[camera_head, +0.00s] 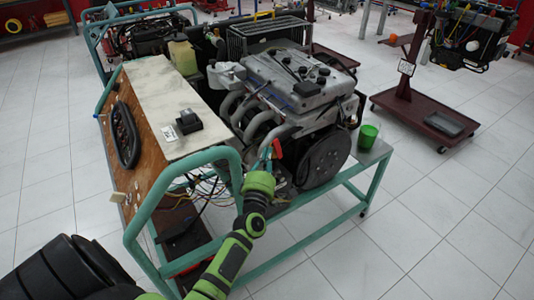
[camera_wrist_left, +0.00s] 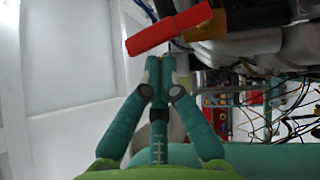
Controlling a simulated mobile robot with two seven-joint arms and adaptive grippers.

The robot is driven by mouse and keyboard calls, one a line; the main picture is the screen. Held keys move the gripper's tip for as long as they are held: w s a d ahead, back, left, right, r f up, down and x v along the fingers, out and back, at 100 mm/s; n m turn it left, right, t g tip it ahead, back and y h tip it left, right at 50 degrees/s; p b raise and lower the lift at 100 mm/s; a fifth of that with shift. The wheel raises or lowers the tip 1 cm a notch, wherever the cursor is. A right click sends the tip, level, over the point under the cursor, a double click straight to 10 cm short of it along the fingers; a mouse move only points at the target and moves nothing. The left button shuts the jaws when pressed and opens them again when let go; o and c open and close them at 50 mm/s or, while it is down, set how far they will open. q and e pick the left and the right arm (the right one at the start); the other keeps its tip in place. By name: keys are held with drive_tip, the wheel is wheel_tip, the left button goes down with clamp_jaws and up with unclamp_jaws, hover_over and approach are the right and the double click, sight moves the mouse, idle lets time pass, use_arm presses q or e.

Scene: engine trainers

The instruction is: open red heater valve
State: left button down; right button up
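The red heater valve handle (camera_wrist_left: 168,28) is a flat red lever at the top of the left wrist view, slanting up to the right. In the head view it is a small red piece (camera_head: 277,148) at the front of the engine, partly hidden by my gripper. My left gripper (camera_head: 267,156) is right at the handle. In the wrist view, its teal fingertips (camera_wrist_left: 160,64) are together just below the lever, with nothing seen between them. I cannot tell whether they touch the lever. My right gripper is not in view.
The engine (camera_head: 295,85) sits on a teal tubular frame (camera_head: 150,205) close around my left arm. A green cup (camera_head: 368,137) stands on the frame's right corner. Loose wires (camera_wrist_left: 285,115) hang right of the gripper.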

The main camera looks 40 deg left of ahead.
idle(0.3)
use_arm(q)
drive_tip(key=p, duration=0.1)
drive_tip(key=w+r+p, duration=0.1)
drive_tip(key=p, duration=0.1)
drive_tip(key=shift+w+d+r+m+g+h, duration=0.2)
drive_tip(key=shift+d+m+g+h, duration=0.1)
drive_tip(key=shift+m, duration=0.1)
drive_tip(key=shift+s+a, duration=0.1)
